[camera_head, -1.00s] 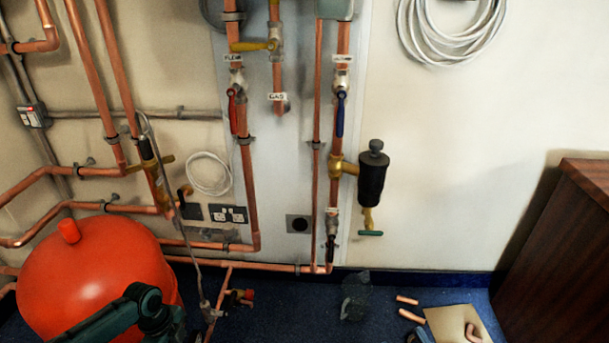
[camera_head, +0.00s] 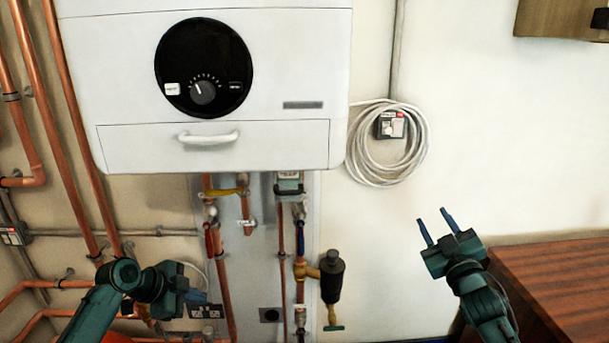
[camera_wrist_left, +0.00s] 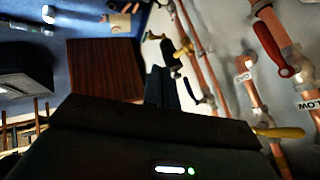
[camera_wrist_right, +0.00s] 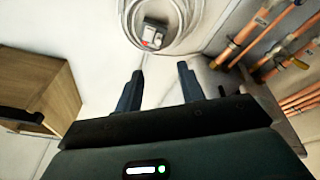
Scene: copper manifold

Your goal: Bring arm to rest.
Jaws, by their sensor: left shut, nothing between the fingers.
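My left arm comes in at the lower left of the head view, and its gripper (camera_head: 197,297) points right, in front of the sockets and the lower pipework. In the left wrist view the left fingers (camera_wrist_left: 165,90) are close together with nothing held, seen against the wall and valves. My right gripper (camera_head: 433,216) is raised at the right of the head view, in front of the bare wall. Its two fingers stand apart and point up. In the right wrist view the right gripper (camera_wrist_right: 160,70) is open and empty.
A white boiler (camera_head: 225,90) hangs above copper pipes (camera_head: 75,130). A black cylinder (camera_head: 332,278) stands out from the pipework between the grippers. A coiled white cable (camera_head: 352,150) hangs on the wall. A wooden cabinet (camera_head: 565,275) is at lower right; a wall cupboard (camera_head: 560,18) is above it.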

